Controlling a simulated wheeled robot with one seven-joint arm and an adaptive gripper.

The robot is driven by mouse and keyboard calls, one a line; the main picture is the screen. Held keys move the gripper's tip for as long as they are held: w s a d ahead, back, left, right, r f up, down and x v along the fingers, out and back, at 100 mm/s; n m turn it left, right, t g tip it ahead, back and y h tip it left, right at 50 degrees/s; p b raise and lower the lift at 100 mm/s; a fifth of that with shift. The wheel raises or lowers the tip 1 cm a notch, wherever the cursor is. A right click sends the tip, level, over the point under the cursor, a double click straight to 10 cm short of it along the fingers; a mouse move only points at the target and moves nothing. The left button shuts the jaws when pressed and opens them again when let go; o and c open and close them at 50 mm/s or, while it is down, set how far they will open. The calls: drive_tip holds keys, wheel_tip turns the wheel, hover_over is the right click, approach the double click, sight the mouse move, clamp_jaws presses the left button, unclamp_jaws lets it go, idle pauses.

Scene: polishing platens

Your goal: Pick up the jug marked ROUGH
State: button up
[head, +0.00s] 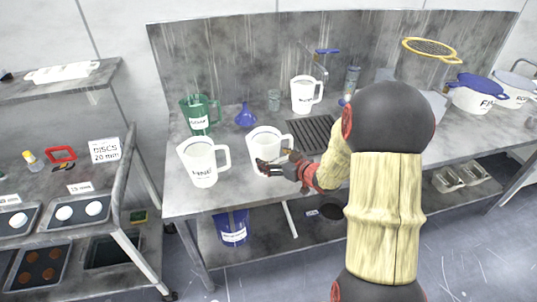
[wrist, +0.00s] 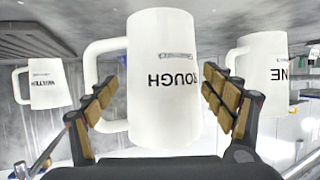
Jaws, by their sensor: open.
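The white jug marked ROUGH (wrist: 160,110) fills the middle of the wrist view, which looks upside down. Its handle is on the left there. In the head view I take it to be the white jug (head: 262,142) just behind my gripper, its label hidden. My gripper (head: 278,168) is open. In the wrist view its fingers (wrist: 160,100) show on either side of the jug's body, with the left finger overlapping the handle. I cannot tell whether they touch it. The jug stands upright on the steel bench.
A white jug marked FINE (head: 202,165) stands left of it. A green jug (head: 198,118), a blue funnel (head: 246,116) and another white jug (head: 304,96) stand behind. A dark drain grid (head: 312,134) lies to the right. A steel splashback (head: 250,60) closes the rear.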

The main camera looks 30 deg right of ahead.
drive_tip(key=b+x, duration=0.1)
drive_tip(key=x, duration=0.3)
drive_tip(key=shift+s+a+f+b, duration=0.1)
drive_tip(key=shift+s+a+b, duration=0.1)
drive_tip(key=shift+b, duration=0.2)
drive_tip(key=shift+w, duration=0.4)
drive_tip(key=shift+c, duration=0.8)
drive_tip(key=c, duration=0.9)
